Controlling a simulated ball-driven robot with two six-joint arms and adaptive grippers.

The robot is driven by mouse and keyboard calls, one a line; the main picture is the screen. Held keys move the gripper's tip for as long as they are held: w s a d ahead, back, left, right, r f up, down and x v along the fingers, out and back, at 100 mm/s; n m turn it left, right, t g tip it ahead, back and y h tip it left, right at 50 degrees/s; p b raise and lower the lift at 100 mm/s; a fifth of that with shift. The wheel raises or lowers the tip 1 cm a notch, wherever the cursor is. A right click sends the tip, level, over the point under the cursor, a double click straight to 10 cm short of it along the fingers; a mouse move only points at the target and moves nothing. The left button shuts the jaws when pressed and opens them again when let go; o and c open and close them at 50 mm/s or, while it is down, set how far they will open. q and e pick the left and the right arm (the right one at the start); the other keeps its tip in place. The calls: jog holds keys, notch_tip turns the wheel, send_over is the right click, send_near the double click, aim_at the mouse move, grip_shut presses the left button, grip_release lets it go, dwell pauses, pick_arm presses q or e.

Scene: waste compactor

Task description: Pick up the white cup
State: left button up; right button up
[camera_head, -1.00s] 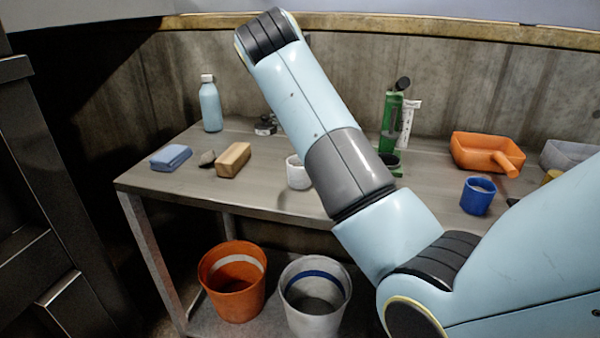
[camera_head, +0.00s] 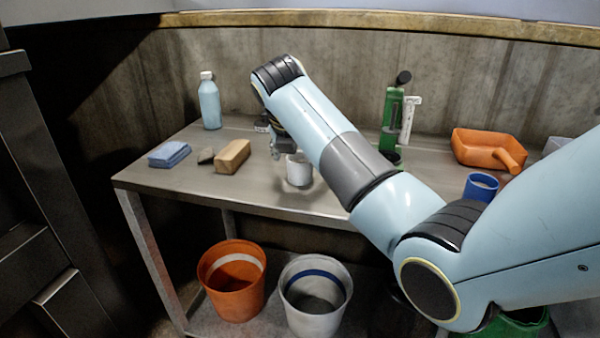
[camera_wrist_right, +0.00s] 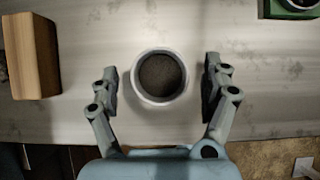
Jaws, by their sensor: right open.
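The white cup (camera_head: 299,170) stands upright on the metal table (camera_head: 200,185), near its front edge, in the head view. In the right wrist view the cup (camera_wrist_right: 159,78) is seen from above, with a dark inside. My right gripper (camera_wrist_right: 160,84) is open, with one finger on each side of the cup and a gap on both sides. In the head view my right gripper (camera_head: 284,150) is partly hidden behind my arm, at the cup. My left gripper is not in view.
A wooden block (camera_head: 233,156), a blue cloth (camera_head: 169,154) and a blue bottle (camera_head: 209,104) lie or stand to the left. A green tool (camera_head: 391,122), an orange scoop (camera_head: 480,148) and a blue cup (camera_head: 481,187) are to the right. Two buckets (camera_head: 231,281) (camera_head: 315,296) stand below.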

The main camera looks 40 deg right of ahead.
jog(key=c, duration=1.3)
